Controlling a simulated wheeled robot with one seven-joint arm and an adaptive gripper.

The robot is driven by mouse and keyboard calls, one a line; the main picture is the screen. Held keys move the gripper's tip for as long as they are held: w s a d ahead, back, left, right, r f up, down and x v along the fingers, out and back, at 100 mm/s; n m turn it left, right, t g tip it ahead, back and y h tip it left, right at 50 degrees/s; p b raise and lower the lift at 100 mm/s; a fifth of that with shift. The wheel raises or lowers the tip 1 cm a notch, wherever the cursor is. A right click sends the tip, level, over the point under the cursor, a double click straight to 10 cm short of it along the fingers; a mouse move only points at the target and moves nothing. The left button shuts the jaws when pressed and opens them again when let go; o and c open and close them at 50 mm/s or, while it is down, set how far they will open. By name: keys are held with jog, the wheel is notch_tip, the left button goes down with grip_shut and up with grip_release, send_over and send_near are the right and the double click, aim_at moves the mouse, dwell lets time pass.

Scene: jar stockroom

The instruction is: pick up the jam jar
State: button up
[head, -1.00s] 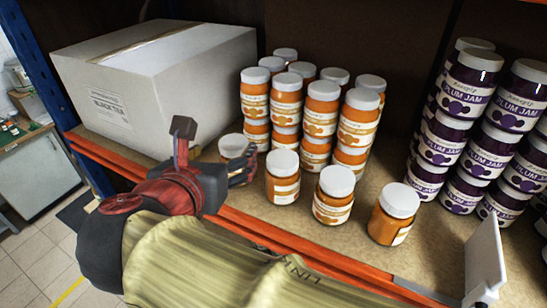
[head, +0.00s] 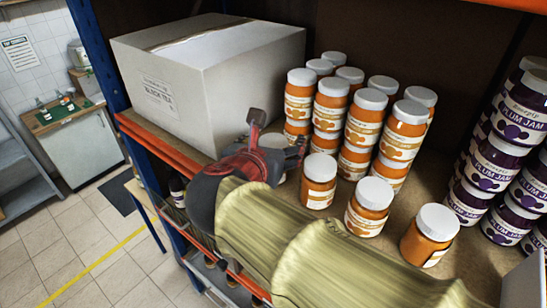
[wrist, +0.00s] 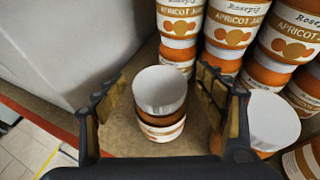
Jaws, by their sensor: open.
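An apricot jam jar (wrist: 160,100) with a white lid stands upright on the shelf, between the fingers of my gripper (wrist: 160,88) in the wrist view. My gripper is open, with a finger on each side of the jar and visible gaps to both. In the head view my gripper (head: 291,152) covers most of this jar, and only part of its pale lid (head: 273,141) shows. Three more apricot jars stand in a front row to its right: a near one (head: 319,182), a middle one (head: 369,207) and a right one (head: 429,236).
Stacked apricot jars (head: 328,105) stand close behind. A large white carton (head: 205,85) is at the left. Stacked plum jam jars (head: 492,170) fill the right. The shelf's orange front edge (head: 165,145) and a blue upright (head: 95,60) bound the near left side.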

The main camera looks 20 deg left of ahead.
jog(key=shift+c, duration=0.6)
grip_shut()
dwell(0.4)
